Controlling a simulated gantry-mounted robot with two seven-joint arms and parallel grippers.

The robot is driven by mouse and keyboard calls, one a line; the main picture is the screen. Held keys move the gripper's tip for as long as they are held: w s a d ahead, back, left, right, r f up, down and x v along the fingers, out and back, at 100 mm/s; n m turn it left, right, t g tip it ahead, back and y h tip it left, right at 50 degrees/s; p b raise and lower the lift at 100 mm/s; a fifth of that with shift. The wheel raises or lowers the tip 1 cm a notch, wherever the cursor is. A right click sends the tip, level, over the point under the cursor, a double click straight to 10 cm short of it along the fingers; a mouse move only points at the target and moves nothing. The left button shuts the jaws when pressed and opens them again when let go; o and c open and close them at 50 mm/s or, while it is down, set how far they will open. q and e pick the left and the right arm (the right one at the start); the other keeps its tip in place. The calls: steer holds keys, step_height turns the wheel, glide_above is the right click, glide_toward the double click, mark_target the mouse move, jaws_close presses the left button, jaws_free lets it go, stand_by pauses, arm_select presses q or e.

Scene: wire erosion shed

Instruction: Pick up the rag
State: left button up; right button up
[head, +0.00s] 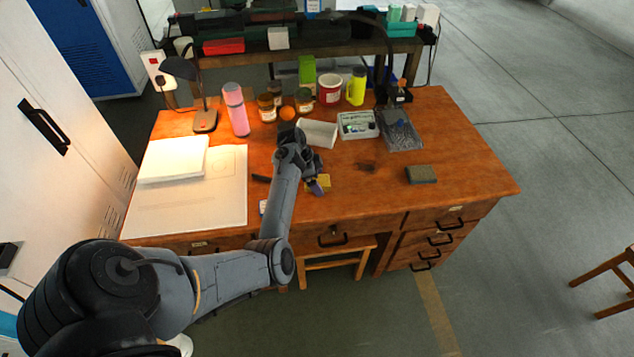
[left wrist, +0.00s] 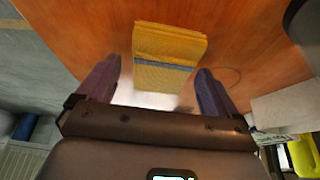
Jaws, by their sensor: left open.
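The rag (left wrist: 168,50) is a folded yellow cloth with a dark blue stripe, lying on the orange-brown wooden desk. In the head view a small yellow part of the rag (head: 325,180) shows beside the fingers; the rest is hidden by my left gripper. My left gripper (head: 317,186) is over the front middle of the desk. In the left wrist view my left gripper (left wrist: 157,86) is open, with purple fingers spread wider than the rag. The rag lies ahead of and between the fingertips, with no visible contact. My right gripper is not in view.
A pink bottle (head: 236,108) and several jars line the back. A dark sponge-like block (head: 421,174) lies right, with bare desk around it.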

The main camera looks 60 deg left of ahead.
mark_target(323, 179)
arm_select(q)
steer(key=shift+c, duration=0.4)
steer(key=c, duration=1)
steer(key=shift+o, duration=0.2)
steer(key=shift+r+b, duration=0.15)
steer(key=shift+b, duration=0.25)
step_height(323, 179, up, 4)
steer(key=shift+p, duration=0.75)
steer(key=shift+w+d+r+p, duration=0.35)
steer(key=shift+w+d+r, duration=0.4)
steer(key=shift+d+r, duration=0.75)
steer(key=shift+w+d+r+p, duration=0.3)
steer(key=shift+w+d+r, duration=0.55)
steer(key=shift+d, duration=1.2)
steer(key=shift+w+d+r+p, duration=0.35)
steer(key=shift+w+d+r, duration=0.35)
steer(key=shift+d+r, duration=0.8)
steer(key=shift+d+f, duration=0.3)
